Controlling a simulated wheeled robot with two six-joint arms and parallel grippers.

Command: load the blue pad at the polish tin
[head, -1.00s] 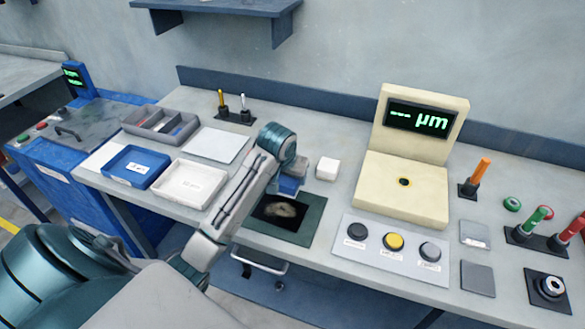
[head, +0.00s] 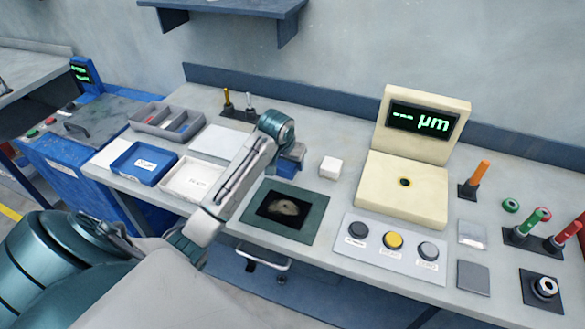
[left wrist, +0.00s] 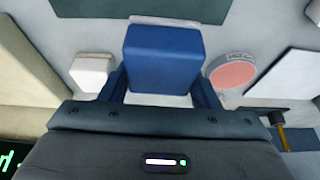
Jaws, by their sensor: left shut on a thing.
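My left gripper (head: 288,163) is shut on the blue pad, a block that fills the space between its fingers in the left wrist view (left wrist: 163,58). In the head view the pad is partly hidden by the gripper and wrist. The polish tin (left wrist: 233,73), round with a grey rim and a pink face, lies just right of the pad in the left wrist view, seemingly with a small gap. The pad's height above the bench is hard to judge. The tin is hidden behind my left arm in the head view. My right gripper is out of view.
A white block (head: 331,167) stands close by the gripper. The green mat (head: 318,216) with a dark, smudged middle lies in front. A cream gauge (head: 405,200) stands to the right, above three buttons. White (head: 192,187) and blue (head: 146,175) trays sit left.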

